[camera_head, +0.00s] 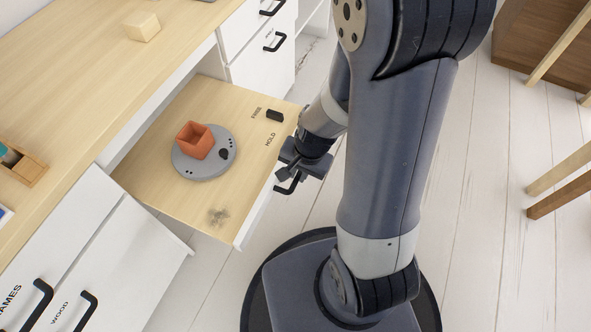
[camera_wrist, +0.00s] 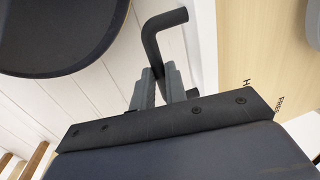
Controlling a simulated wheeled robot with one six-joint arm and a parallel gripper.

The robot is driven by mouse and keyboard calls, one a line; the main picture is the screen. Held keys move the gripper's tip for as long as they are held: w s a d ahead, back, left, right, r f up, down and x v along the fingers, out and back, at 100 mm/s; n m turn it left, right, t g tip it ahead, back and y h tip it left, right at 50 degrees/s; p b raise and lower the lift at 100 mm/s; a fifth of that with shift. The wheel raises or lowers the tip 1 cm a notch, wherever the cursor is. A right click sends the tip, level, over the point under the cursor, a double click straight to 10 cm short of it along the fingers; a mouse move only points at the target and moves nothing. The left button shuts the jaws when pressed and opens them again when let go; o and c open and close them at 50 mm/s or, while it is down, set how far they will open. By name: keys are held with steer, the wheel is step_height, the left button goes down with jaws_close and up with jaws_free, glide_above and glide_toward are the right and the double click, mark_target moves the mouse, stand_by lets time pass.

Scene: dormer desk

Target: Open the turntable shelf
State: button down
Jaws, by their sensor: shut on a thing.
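The turntable shelf (camera_head: 148,178) is a pale wood board pulled out from under the desk. A grey round turntable (camera_head: 210,165) lies on it, with an orange open-topped box (camera_head: 194,141) standing on the disc. A black bar handle (camera_head: 289,188) is on the shelf's white front. My gripper (camera_head: 282,175) is at this front, shut on the handle. In the wrist view, the fingers (camera_wrist: 158,78) close around the handle's bar (camera_wrist: 163,22), whose bent end sticks out beyond them. The shelf's top (camera_wrist: 255,45) shows at right there.
A small black block (camera_head: 275,115) sits on the shelf between the FREE and HOLD labels. White drawers (camera_head: 262,42) stand behind the shelf and white fronts with black handles (camera_head: 86,312) stand nearer. Wooden chair legs (camera_head: 560,180) are at right. The floor (camera_head: 480,250) between is clear.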

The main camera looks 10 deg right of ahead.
steer(key=c, duration=1.4)
jaws_free()
steer(key=shift+c, duration=0.2)
step_height(320, 180, up, 11)
steer(key=s+d+p, duration=0.1)
steer(key=p, duration=0.4)
steer(key=shift+d+f, duration=0.15)
steer(key=shift+d, duration=0.1)
steer(key=shift+s+f, duration=0.1)
steer(key=f+b, duration=0.1)
steer(key=f, duration=0.2)
steer(key=a+f+b, duration=0.1)
steer(key=f+b, duration=0.1)
steer(key=f, duration=0.2)
steer(key=w+f+b, duration=0.1)
steer(key=f+b, duration=0.1)
steer(key=f, duration=0.1)
steer(key=shift+w+a+f, duration=0.1)
steer(key=shift+a+f, duration=0.2)
steer(key=shift+f, duration=0.1)
steer(key=shift+w+a+r, duration=0.2)
steer(key=shift+w+a, duration=0.1)
